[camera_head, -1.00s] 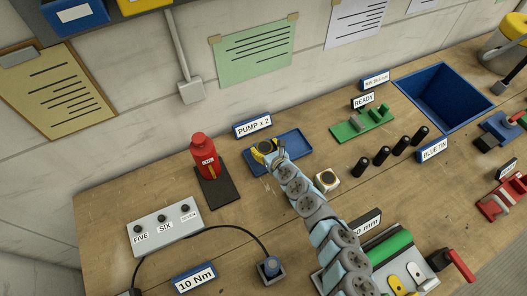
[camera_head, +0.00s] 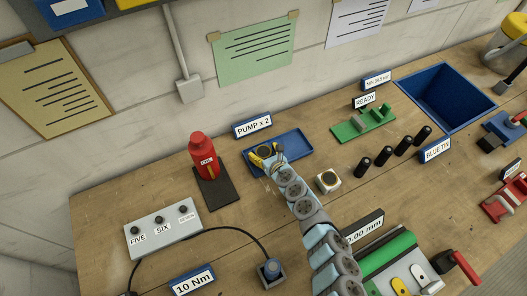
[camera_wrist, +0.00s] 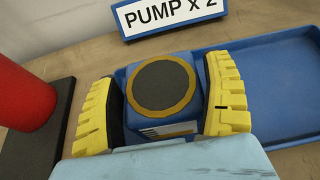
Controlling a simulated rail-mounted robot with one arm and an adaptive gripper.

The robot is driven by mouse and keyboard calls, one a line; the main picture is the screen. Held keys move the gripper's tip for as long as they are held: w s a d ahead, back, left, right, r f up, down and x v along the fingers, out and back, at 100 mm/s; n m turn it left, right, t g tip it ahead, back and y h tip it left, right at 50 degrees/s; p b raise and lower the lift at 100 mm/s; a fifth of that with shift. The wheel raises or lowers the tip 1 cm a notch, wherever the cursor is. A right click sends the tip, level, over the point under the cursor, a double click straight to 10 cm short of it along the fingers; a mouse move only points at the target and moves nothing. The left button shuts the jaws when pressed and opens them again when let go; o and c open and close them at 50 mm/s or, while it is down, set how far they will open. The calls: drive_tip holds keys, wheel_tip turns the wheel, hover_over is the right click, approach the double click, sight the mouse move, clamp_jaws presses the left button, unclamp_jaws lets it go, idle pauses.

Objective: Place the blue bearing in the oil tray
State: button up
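The blue bearing (camera_wrist: 163,100) is a blue block with a dark round top ringed in gold. In the head view my gripper (camera_head: 264,154) is at the left part of the blue oil tray (camera_head: 298,139), and the bearing is mostly hidden by the fingers. The tray (camera_wrist: 275,75) extends to the right behind the right finger in the wrist view. Whether the bearing's underside touches the tray floor is hidden.
A red oil bottle (camera_head: 203,157) on a dark pad stands left of the tray. The PUMP x 2 sign (camera_head: 252,128) is behind it. A pale block with a dark round top (camera_head: 328,181) sits right of my arm. Several black cylinders (camera_head: 393,151) stand farther right.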

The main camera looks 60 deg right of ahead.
sight(264, 152)
drive_tip(key=shift+o, duration=0.8)
drive_tip(key=shift+r, duration=0.15)
drive_tip(key=shift+r+p, duration=0.15)
drive_tip(key=shift+p, duration=0.15)
drive_tip(key=shift+p+v, duration=0.35)
drive_tip(key=shift+v, duration=1.2)
drive_tip(key=shift+s+a+r, duration=0.1)
drive_tip(key=shift+s+a, duration=0.2)
drive_tip(key=shift+s, duration=0.15)
drive_tip(key=p+v, duration=0.1)
drive_tip(key=v, duration=0.6)
drive_tip(key=shift+s+a, duration=0.15)
drive_tip(key=shift+s, duration=0.1)
drive_tip(key=shift+r, duration=0.15)
drive_tip(key=shift+a, duration=0.1)
